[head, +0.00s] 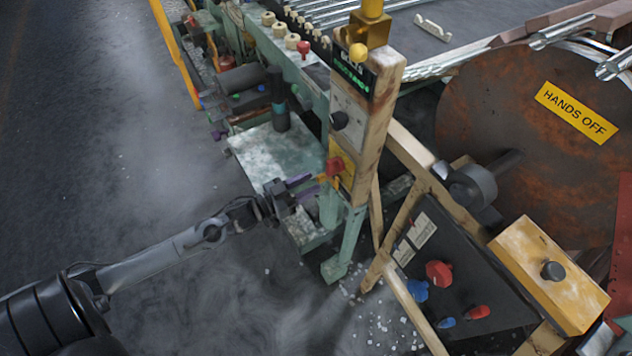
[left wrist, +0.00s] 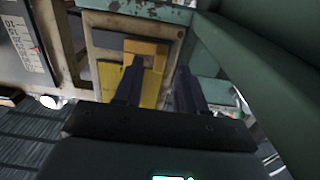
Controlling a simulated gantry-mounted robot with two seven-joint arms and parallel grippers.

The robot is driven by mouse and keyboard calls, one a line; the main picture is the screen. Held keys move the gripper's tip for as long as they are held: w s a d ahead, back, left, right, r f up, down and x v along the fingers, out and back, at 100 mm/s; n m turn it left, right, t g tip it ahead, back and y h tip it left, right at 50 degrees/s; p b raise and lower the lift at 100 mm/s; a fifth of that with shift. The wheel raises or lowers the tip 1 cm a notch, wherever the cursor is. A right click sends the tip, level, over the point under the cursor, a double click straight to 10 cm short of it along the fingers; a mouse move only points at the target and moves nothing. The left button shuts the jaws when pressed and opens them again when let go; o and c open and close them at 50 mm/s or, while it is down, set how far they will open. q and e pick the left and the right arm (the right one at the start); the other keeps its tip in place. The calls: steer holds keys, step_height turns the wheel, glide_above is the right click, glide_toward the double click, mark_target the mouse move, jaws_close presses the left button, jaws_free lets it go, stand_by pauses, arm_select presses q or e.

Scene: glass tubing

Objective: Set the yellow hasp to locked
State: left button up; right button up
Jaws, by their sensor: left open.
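My right gripper is not in view.
A green machine bed (head: 270,155) stands behind my gripper. A rusty drum (head: 490,110) is at right. The floor at left is open.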

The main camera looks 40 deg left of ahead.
mark_target(317, 179)
arm_select(q)
steer(key=shift+b+x, duration=0.35)
steer(key=shift+x, duration=1.15)
jaws_close()
steer(key=shift+s, duration=0.1)
